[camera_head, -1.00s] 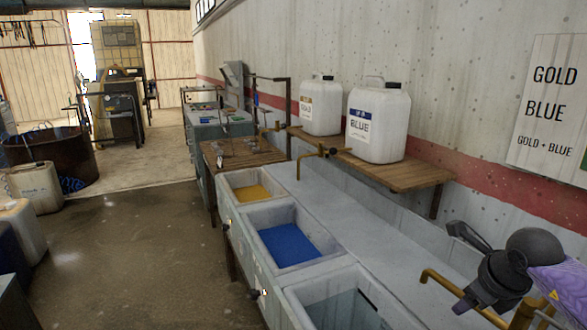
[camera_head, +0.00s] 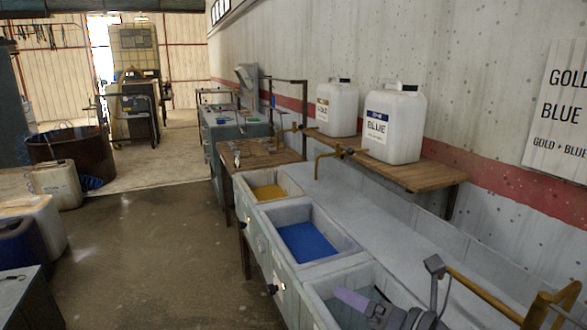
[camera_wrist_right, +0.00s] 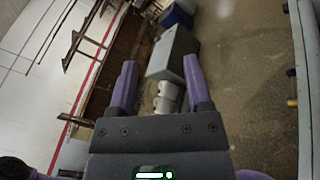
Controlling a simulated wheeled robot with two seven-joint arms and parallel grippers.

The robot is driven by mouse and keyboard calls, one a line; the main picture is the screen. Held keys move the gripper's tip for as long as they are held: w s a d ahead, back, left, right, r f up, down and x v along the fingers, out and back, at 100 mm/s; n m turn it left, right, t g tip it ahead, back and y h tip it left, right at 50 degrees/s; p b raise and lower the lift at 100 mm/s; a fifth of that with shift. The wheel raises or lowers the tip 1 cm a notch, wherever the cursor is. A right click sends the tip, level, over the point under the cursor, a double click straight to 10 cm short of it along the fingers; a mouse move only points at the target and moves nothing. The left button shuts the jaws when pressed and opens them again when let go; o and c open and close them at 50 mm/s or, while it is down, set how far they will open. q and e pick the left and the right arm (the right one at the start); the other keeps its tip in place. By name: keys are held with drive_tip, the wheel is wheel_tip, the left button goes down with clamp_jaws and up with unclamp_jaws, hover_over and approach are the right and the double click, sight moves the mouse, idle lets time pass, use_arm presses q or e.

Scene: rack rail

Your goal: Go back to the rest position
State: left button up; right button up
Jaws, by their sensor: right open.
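My right gripper (camera_head: 345,297) shows at the bottom of the head view, in front of the nearest sink basin (camera_head: 318,283). One purple finger and the dark wrist are visible; the rest is cut off by the lower edge. In the right wrist view, the right gripper (camera_wrist_right: 160,78) has its two purple fingers wide apart with nothing between them. My left gripper is not in view.
Basins with yellow (camera_head: 268,192) and blue (camera_head: 307,243) liquid lie beyond the nearest one. White GOLD (camera_head: 338,110) and BLUE (camera_head: 394,128) canisters stand on a wooden shelf (camera_head: 425,175). Brass pipe (camera_head: 480,292) sits at the lower right.

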drive_tip(key=s+d+f+m+h, duration=0.3)
drive_tip(key=f+m+h, duration=0.15)
drive_tip(key=m, duration=0.55)
drive_tip(key=s+d+f+m+t+h, duration=0.1)
drive_tip(key=s+d+f+m+h, duration=0.2)
drive_tip(key=m+h, duration=0.5)
drive_tip(key=s+d+f+m+h, duration=0.3)
drive_tip(key=m+h, duration=0.1)
drive_tip(key=m, duration=0.8)
drive_tip(key=s+a+f+m+g+y, duration=0.2)
drive_tip(key=s+f+g, duration=0.25)
drive_tip(key=s, duration=0.45)
drive_tip(key=s+a+f+m+g+y, duration=0.2)
drive_tip(key=s+f+m+g, duration=0.15)
drive_tip(key=s+g, duration=0.35)
drive_tip(key=s+f+n, duration=0.1)
drive_tip(key=s+f, duration=0.2)
drive_tip(key=f, duration=1.4)
drive_tip(key=s+d+f+g, duration=0.1)
drive_tip(key=s+d+f, duration=0.2)
drive_tip(key=s+f, duration=0.9)
drive_tip(key=shift+s+d+h, duration=0.4)
drive_tip(key=shift+s+h, duration=0.05)
drive_tip(key=shift+s, duration=0.6)
drive_tip(key=shift+n, duration=0.25)
